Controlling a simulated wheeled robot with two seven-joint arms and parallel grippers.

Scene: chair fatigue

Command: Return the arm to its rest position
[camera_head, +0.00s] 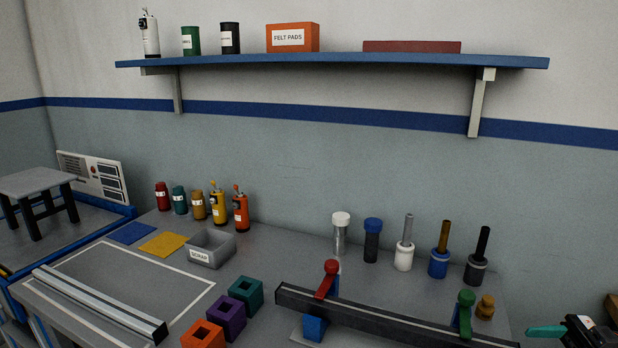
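A dark gripper-like part, which looks like my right gripper (566,331), shows at the bottom right corner, cut off by the picture edge. A teal piece (545,331) sticks out to its left; I cannot tell whether it is a finger or something held. It is right of the bench fixture, apart from it in the picture. My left gripper is not in view.
The bench holds a dark rail (390,318) with red and green clamps, colored blocks (230,318), a scrap bin (211,247), bottles and upright tools (404,255). A blue shelf (330,61) hangs above. A stool (38,183) stands left. The outlined panel (140,280) has bare space.

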